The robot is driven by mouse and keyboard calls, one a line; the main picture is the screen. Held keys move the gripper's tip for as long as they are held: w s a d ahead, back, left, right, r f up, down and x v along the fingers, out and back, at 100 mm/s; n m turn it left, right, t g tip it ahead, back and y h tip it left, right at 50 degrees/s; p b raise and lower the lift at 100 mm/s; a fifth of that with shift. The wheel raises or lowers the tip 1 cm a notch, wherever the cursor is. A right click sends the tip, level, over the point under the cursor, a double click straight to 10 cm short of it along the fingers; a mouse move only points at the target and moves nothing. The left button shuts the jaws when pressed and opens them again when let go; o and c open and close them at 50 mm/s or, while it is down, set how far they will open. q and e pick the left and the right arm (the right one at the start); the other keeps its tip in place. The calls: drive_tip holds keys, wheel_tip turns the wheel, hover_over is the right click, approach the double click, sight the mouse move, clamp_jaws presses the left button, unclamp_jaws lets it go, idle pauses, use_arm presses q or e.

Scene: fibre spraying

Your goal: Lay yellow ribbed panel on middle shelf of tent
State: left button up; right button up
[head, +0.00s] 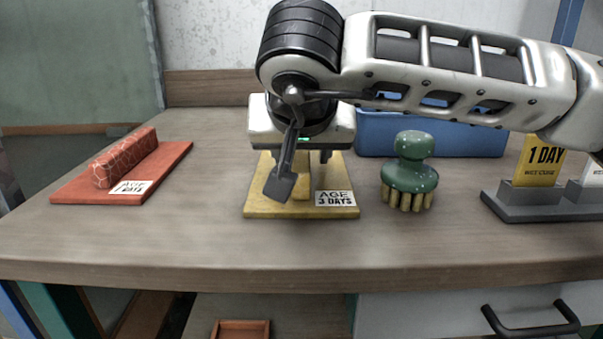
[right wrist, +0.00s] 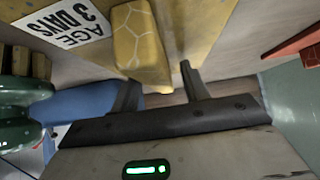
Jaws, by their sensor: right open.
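The yellow ribbed panel (head: 265,209) lies flat on the table, with one raised yellow rib and a white "AGE 3 DAYS" label. It also shows in the right wrist view (right wrist: 205,20), where the rib (right wrist: 140,42) has pale vein lines. My right gripper (head: 302,157) is over the panel, pointing down, and partly hides the rib. In the right wrist view its two fingers (right wrist: 158,76) are apart and empty, with the rib just beyond the tips, towards the left finger. I cannot make out the tent or its shelf. My left gripper is not in view.
A red ribbed panel (head: 68,190) lies at the left. A green-handled brush (head: 410,173) stands right of the yellow panel, with a blue bin (head: 470,136) behind. A grey holder with a yellow "1 DAY" card (head: 541,158) is at far right. The front table strip is clear.

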clamp_jaws()
drive_tip(key=shift+w, duration=0.1)
drive_tip(key=shift+r, duration=0.1)
